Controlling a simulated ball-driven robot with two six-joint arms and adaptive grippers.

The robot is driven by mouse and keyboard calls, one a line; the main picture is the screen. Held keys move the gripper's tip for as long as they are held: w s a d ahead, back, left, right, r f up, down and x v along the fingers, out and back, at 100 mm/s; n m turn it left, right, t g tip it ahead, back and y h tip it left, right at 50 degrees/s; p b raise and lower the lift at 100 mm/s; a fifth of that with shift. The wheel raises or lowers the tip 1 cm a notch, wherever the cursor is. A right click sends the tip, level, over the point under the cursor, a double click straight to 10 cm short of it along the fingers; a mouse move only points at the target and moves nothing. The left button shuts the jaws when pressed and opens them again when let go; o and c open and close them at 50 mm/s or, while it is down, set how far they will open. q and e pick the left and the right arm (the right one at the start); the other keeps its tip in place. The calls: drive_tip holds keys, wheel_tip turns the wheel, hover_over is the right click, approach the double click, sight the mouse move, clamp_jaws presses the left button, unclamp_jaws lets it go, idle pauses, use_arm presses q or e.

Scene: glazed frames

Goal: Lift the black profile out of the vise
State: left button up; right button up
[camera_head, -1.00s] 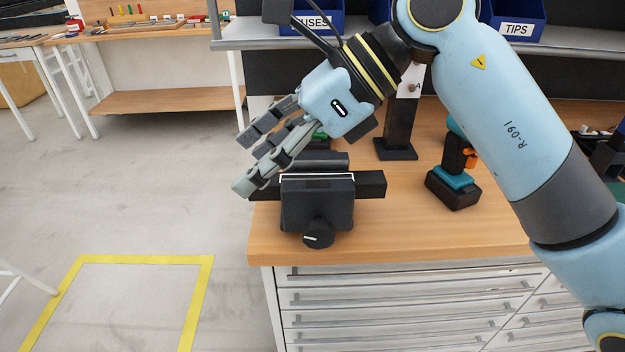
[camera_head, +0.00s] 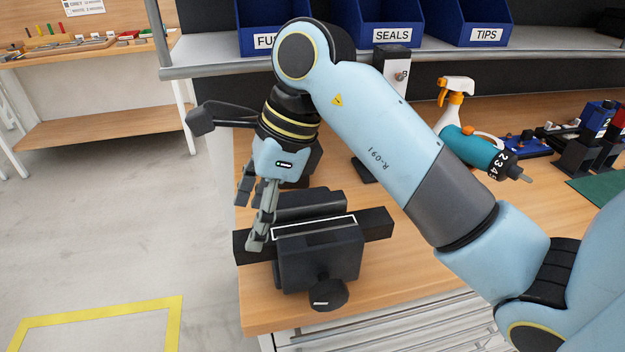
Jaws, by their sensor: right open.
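The black vise (camera_head: 320,262) stands at the left front of the wooden bench, with its round knob facing the front. The black profile (camera_head: 379,224) lies across between the vise jaws, and its ends stick out left and right. My right gripper (camera_head: 248,224) points down at the profile's left end. Its grey fingers are open, one in front of the profile and another farther back. The front finger hides part of the left end, and I cannot tell whether it touches. My left gripper is not in view.
Behind the vise is a black post (camera_head: 390,90). A teal power tool (camera_head: 473,150) and a spray bottle (camera_head: 453,102) are to the right. Blue bins (camera_head: 388,28) sit on the shelf above. The bench edge is close left of the vise.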

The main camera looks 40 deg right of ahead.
sight(242, 239)
drive_tip(key=shift+w+a+f, duration=0.1)
drive_tip(key=shift+a+f, duration=0.1)
drive_tip(key=shift+f, duration=0.15)
drive_tip(key=p+x, duration=0.1)
drive_tip(key=x, duration=0.2)
drive_tip(key=shift+w+a+f, duration=0.15)
drive_tip(key=shift+a+f, duration=0.05)
drive_tip(key=shift+f, duration=0.1)
drive_tip(key=shift+a+f, duration=0.1)
drive_tip(key=shift+f, duration=0.2)
drive_tip(key=shift+w+f, duration=0.1)
drive_tip(key=shift+c, duration=1.4)
drive_tip(key=c, duration=0.4)
clamp_jaws()
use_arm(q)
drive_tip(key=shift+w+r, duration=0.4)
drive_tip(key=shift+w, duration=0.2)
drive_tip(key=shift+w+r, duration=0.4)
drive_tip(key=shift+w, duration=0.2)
